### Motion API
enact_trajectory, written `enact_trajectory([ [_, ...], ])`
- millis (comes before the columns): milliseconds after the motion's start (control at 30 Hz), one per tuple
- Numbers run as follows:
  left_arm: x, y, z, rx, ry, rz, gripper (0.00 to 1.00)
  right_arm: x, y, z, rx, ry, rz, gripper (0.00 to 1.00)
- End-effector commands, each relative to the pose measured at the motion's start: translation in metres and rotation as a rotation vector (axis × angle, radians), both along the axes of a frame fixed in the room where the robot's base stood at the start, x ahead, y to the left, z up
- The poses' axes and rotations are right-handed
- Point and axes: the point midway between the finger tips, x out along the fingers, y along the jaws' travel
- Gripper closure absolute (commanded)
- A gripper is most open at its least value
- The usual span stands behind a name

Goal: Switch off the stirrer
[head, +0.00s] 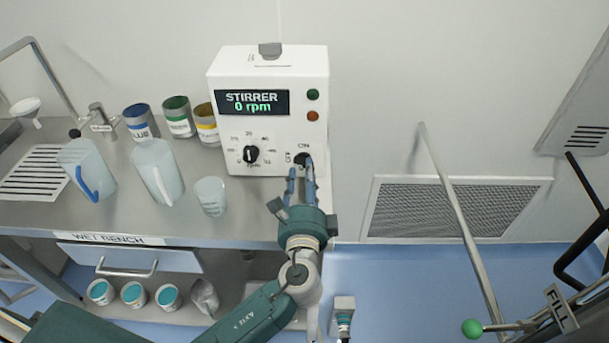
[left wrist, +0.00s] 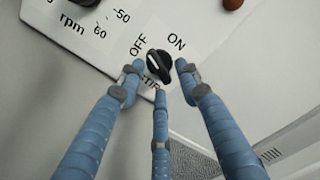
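The stirrer (head: 268,75) is a white box at the back of the bench. Its display (head: 252,102) reads "STIRRER 0 rpm". The black OFF/ON knob (head: 303,158) is at its lower right; in the left wrist view the knob (left wrist: 160,66) sits between the OFF and ON labels, with its white mark on the OFF side. My left gripper (head: 302,175) is at the knob. In the wrist view its three blue fingers (left wrist: 159,76) are spread around the knob, with small gaps showing; contact is unclear. My right gripper is not in view.
The rpm dial (head: 251,154) is left of the knob.

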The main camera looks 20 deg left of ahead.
Motion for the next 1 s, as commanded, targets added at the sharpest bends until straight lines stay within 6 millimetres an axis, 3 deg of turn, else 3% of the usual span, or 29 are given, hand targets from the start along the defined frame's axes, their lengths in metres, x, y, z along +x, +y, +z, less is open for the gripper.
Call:
enact_trajectory([
  [33,0.000,0.000,0.000,0.000,0.000,0.000,0.79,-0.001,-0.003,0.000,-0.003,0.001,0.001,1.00],
  [133,0.000,0.000,0.000,0.001,0.000,0.000,0.99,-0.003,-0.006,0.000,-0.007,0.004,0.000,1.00],
  [300,0.000,0.000,0.000,0.001,0.000,0.000,1.00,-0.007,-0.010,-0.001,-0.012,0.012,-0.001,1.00],
  [400,0.000,0.000,0.000,0.001,0.000,0.000,0.79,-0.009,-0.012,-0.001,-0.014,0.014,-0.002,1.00],
  [500,0.000,0.000,0.000,0.001,0.000,0.000,0.64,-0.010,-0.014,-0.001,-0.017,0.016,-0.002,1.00],
  [833,-0.003,-0.001,0.000,0.000,0.000,-0.001,0.64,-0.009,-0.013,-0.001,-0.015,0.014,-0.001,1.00],
  [1000,-0.025,-0.009,-0.002,-0.001,0.004,-0.002,0.64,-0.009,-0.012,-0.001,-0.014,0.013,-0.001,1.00],
])
